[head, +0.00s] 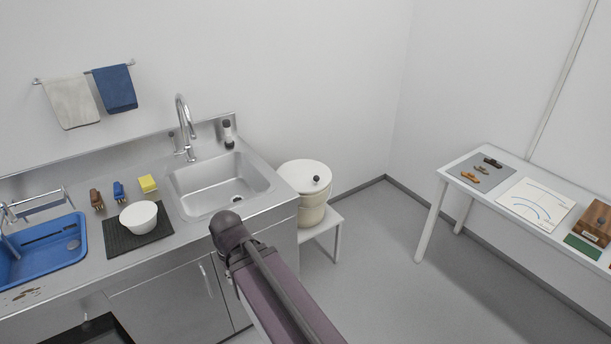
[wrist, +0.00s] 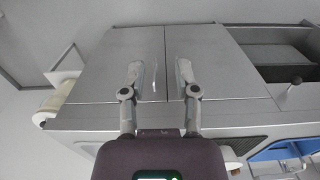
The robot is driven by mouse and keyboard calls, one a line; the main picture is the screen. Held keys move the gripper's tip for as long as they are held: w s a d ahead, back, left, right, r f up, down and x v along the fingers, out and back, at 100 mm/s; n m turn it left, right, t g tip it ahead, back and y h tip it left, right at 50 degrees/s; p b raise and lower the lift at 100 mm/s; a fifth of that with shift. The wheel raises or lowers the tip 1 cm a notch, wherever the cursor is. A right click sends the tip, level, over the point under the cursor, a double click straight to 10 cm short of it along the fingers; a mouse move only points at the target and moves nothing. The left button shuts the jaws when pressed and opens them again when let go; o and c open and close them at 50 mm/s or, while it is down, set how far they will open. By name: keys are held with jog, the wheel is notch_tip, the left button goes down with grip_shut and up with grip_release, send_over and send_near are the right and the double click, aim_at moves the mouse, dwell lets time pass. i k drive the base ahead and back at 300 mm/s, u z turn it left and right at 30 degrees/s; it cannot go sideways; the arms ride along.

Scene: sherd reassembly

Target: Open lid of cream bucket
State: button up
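The cream bucket (head: 311,216) stands on a low white stand just right of the sink counter. Its round pale lid (head: 300,173) lies on top, with a dark round knob near the right side of the lid. In the wrist view the bucket (wrist: 53,101) shows partly at the left edge. My gripper (wrist: 159,72) is open and empty, with its two fingers apart in front of the grey cabinet doors. It is away from the bucket. In the head view my arm rises at the bottom centre, and the gripper's fingers do not show.
The white stand (head: 333,217) touches clear floor on its right. The steel sink (head: 222,184) and tall faucet (head: 183,125) are left of the bucket. A white bowl (head: 139,216) sits on a dark mat. A white table (head: 452,178) with small items stands at the right.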

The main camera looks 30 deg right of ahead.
aim_at(304, 176)
jog(key=k, duration=0.65)
jog(key=z, duration=0.4)
jog(key=i, duration=1.8)
jog(key=u, duration=0.25)
